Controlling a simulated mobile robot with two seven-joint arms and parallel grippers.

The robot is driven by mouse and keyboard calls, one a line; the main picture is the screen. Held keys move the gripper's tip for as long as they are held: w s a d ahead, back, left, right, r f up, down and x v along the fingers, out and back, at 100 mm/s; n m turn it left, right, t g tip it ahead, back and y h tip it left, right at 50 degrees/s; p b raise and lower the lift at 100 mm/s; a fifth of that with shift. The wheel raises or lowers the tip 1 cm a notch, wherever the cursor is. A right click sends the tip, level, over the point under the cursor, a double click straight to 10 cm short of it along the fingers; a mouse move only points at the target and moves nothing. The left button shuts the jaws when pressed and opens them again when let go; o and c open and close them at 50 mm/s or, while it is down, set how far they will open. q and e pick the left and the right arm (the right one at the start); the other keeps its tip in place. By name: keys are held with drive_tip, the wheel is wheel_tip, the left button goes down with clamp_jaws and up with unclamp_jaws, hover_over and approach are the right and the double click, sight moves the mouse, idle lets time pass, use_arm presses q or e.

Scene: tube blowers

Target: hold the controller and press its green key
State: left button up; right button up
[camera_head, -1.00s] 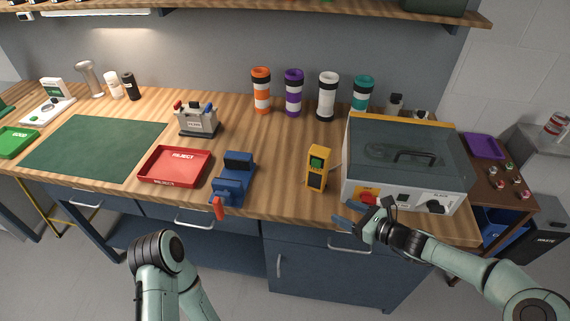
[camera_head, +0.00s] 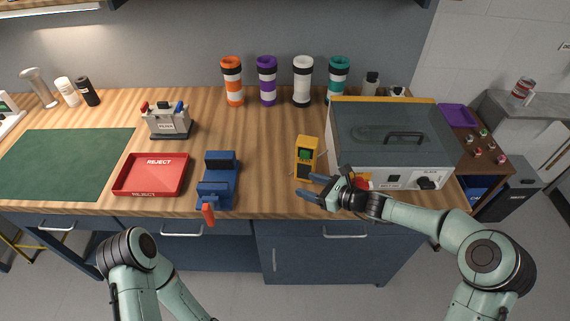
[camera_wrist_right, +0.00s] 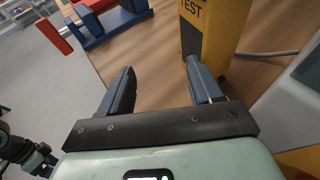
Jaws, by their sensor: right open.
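The controller appears to be the upright yellow handheld device (camera_head: 306,158) with a dark face and a green patch, standing near the table's front edge. Its lower part, lettered TEST, shows at the top of the right wrist view (camera_wrist_right: 222,28). My right gripper (camera_head: 308,187) is open, just in front of and below the device. In the wrist view, the open fingers (camera_wrist_right: 160,68) have bare wood between them, and the right fingertip overlaps the device's near edge; contact cannot be told. My left arm shows at the lower left, but its gripper is out of view.
A lidded grey box (camera_head: 390,140) stands close right of the device, behind my right forearm. A blue clamp with a red handle (camera_head: 218,180) and a red reject tray (camera_head: 151,174) lie to the left. Several banded tubes (camera_head: 302,80) stand behind. Bare wood separates clamp and device.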

sight(289, 186)
drive_tip(key=x, duration=0.8)
drive_tip(key=shift+c, duration=0.4)
